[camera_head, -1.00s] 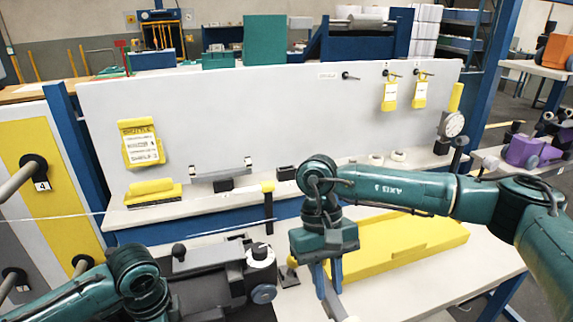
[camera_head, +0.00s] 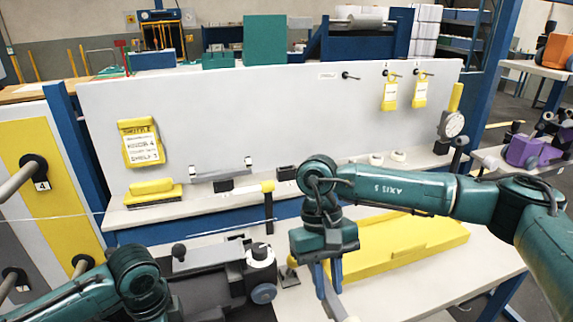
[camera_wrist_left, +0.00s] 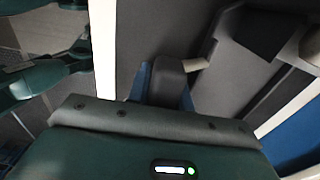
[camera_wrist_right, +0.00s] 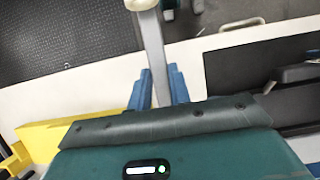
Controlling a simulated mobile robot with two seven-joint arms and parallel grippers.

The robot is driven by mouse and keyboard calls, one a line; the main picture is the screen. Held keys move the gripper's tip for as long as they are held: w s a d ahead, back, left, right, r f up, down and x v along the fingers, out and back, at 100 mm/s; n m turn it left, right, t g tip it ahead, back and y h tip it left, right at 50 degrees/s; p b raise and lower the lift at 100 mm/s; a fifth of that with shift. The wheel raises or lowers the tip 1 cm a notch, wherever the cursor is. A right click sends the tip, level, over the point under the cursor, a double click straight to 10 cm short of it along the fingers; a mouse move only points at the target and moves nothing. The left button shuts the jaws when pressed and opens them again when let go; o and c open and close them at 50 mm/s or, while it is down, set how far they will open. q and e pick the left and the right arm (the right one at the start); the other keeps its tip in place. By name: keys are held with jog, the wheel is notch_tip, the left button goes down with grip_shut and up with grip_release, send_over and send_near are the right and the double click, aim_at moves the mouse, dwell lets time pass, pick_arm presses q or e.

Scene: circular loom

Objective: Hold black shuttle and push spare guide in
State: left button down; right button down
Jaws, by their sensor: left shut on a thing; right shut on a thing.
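My right gripper (camera_head: 332,280) points down over the front of the table and is shut on a light grey bar (camera_head: 335,304), which looks like the spare guide. The right wrist view shows the bar (camera_wrist_right: 152,42) between the blue fingertips (camera_wrist_right: 158,88), running away to a paler end. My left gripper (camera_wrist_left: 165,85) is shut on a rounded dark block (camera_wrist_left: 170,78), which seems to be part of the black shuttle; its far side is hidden. In the head view my left arm hides that gripper. A dark assembly (camera_head: 208,285) with a white-topped roller sits beside this arm.
A yellow slab (camera_head: 405,250) lies on the table behind my right gripper. A black-handled tool with a yellow head (camera_head: 268,205) stands at the ledge. A grey panel (camera_head: 270,110) with yellow tags closes off the back. Table to the slab's right is clear.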

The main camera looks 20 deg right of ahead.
jog(key=shift+a+r, duration=0.1)
dwell(0.6)
jog(key=w+a+r+m+t+y, duration=0.2)
jog(key=w+a+r+m, duration=0.4)
jog(key=w+m, duration=0.35)
jog(key=w+a+r+m+t+y, duration=0.25)
jog(key=w+a+r+m, duration=0.45)
jog(key=w, duration=0.4)
notch_tip(320, 180, down, 8)
jog(key=d+m, duration=0.1)
jog(key=shift+s+d+f, duration=0.15)
jog(key=shift+f+m, duration=0.25)
jog(key=shift+f, duration=0.15)
jog(key=shift+f, duration=0.7)
jog(key=shift+f, duration=0.1)
